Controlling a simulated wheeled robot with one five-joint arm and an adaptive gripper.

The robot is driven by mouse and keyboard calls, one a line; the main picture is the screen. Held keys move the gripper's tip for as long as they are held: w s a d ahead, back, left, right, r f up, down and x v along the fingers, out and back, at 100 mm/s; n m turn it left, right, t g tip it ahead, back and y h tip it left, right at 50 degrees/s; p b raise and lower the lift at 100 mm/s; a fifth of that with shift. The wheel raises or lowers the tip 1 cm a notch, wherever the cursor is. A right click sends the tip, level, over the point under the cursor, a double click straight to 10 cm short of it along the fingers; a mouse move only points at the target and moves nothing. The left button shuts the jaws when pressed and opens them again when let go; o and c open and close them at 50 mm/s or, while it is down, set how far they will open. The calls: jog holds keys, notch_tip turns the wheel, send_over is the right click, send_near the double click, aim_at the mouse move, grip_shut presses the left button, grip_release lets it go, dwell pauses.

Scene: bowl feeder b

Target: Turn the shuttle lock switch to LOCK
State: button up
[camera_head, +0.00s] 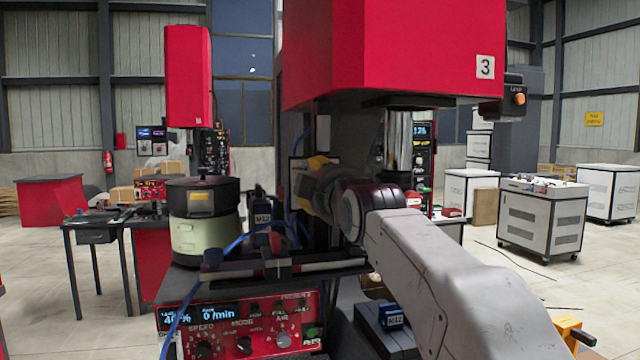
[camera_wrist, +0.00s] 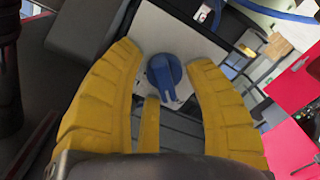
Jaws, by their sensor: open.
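In the wrist view, a blue rotary knob (camera_wrist: 161,72), which looks like the shuttle lock switch, sits on a white plate (camera_wrist: 165,28). Its narrow handle points down and slightly right in that picture. My gripper (camera_wrist: 163,54) is open, with yellow fingers to the left and right of the knob and a third, narrower finger below it. I cannot tell whether any finger touches the knob. No LOCK lettering is readable. In the head view, my gripper (camera_head: 318,164) is at the dark machine column, and the arm and wrist hide the knob.
A red machine head (camera_head: 385,50) marked 3 hangs above my wrist. A bowl feeder (camera_head: 203,215) stands to the left. A red control panel (camera_head: 240,325) with knobs and a display is below. A blue cable (camera_head: 190,308) runs past its left side.

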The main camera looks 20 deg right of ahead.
jog(key=shift+r, duration=0.1)
jog(key=c, duration=0.9)
